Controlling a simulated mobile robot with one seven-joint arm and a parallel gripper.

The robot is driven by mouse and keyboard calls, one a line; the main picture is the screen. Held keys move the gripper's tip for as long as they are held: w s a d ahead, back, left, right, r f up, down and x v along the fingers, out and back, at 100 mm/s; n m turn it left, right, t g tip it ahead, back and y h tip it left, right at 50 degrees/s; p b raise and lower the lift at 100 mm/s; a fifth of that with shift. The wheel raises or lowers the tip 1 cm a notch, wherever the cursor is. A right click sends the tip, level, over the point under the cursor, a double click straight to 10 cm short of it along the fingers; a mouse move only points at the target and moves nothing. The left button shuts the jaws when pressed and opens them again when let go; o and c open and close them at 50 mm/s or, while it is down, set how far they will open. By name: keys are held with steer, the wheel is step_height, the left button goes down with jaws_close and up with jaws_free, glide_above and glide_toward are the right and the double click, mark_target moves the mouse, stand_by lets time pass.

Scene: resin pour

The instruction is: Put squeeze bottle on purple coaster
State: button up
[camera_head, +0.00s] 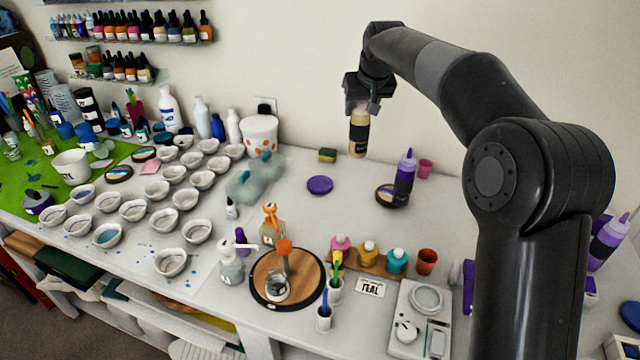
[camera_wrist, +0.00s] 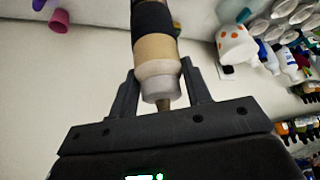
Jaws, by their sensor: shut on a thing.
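The squeeze bottle (camera_head: 358,137), beige with a dark band, hangs roughly upright from my gripper (camera_head: 360,106), in the air above the back of the white table. In the wrist view the bottle (camera_wrist: 156,50) runs away from my gripper (camera_wrist: 160,84), with its pale neck and nozzle end between the two fingers. My gripper is shut on it. The purple coaster (camera_head: 320,185) lies flat and bare on the table, below and left of the held bottle in the head view.
A purple bottle (camera_head: 404,178) stands by a dark-rimmed round coaster (camera_head: 384,196), right of the purple coaster. Several white bowls fill the left. A round wooden board (camera_head: 262,262) sits in front.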

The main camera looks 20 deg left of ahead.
mark_target(358, 120)
steer(key=f, duration=0.4)
steer(key=shift+a, duration=0.25)
steer(key=a+f, duration=1)
steer(key=a, duration=0.1)
steer(key=shift+f, duration=0.4)
steer(key=o, duration=1.4)
steer(key=shift+f, duration=0.1)
steer(key=shift+o, duration=0.2)
